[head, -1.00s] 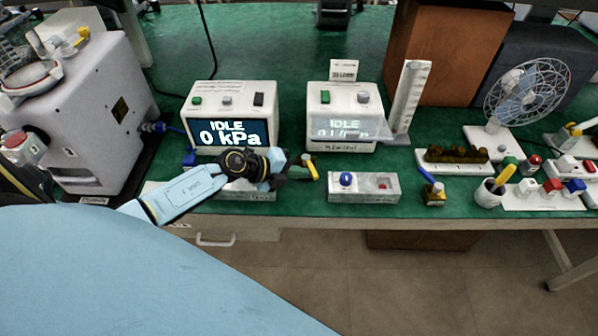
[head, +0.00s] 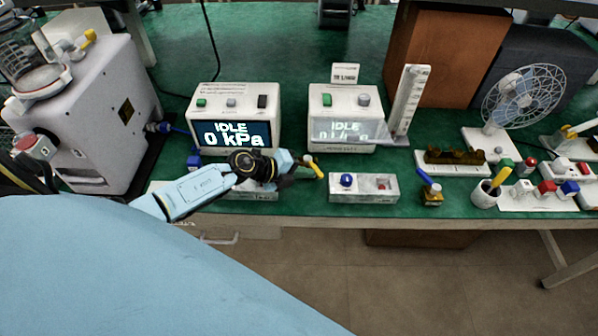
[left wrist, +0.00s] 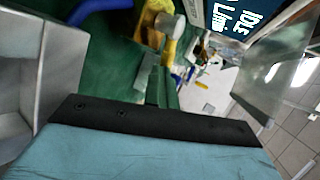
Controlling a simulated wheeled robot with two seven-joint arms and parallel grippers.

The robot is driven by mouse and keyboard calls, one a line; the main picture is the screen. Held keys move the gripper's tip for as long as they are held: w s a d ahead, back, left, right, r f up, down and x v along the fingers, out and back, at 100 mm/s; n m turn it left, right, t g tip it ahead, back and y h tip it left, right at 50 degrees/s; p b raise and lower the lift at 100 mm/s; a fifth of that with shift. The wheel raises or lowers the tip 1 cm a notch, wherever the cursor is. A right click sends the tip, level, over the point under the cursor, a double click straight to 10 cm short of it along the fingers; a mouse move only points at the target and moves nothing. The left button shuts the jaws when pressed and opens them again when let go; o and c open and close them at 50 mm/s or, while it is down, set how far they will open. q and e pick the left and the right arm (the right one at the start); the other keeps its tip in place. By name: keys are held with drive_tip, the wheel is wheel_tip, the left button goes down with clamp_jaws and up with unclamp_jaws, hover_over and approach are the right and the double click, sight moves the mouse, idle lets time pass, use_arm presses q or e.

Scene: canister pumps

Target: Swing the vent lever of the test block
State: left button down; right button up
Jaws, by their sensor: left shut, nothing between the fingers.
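My left gripper (head: 299,174) is shut and empty at the front of the bench, in front of the two display units. In the left wrist view a yellow part (left wrist: 158,22) with a pale round cap lies just beyond the fingers. A low grey block (head: 262,196) sits behind my left wrist, mostly hidden. Which part is the test block's vent lever I cannot tell for sure. My right gripper is out of view.
A second grey block (head: 389,187) with a blue knob (head: 346,180) lies to the right. The left display unit (head: 232,133) reads IDLE 0 kPa; another display unit (head: 343,134) stands beside it. A brass fitting (head: 432,195) and a cup (head: 485,195) are further right.

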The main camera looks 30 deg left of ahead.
use_arm(q)
drive_tip(key=shift+w+d+r, duration=0.1)
drive_tip(key=shift+d+r, duration=0.1)
drive_tip(key=shift+d, duration=0.2)
drive_tip(key=shift+a, duration=0.75)
drive_tip(key=s, duration=0.1)
drive_tip(key=s+a, duration=0.1)
drive_tip(key=s, duration=0.1)
drive_tip(key=s+a, duration=0.1)
drive_tip(key=shift+s+r+p, duration=0.15)
drive_tip(key=shift+s+p, duration=0.2)
drive_tip(key=d+p+v, duration=0.1)
drive_tip(key=v, duration=0.7)
drive_tip(key=shift+s+a+r, duration=0.15)
drive_tip(key=shift+s+a, duration=0.05)
drive_tip(key=shift+s, duration=0.35)
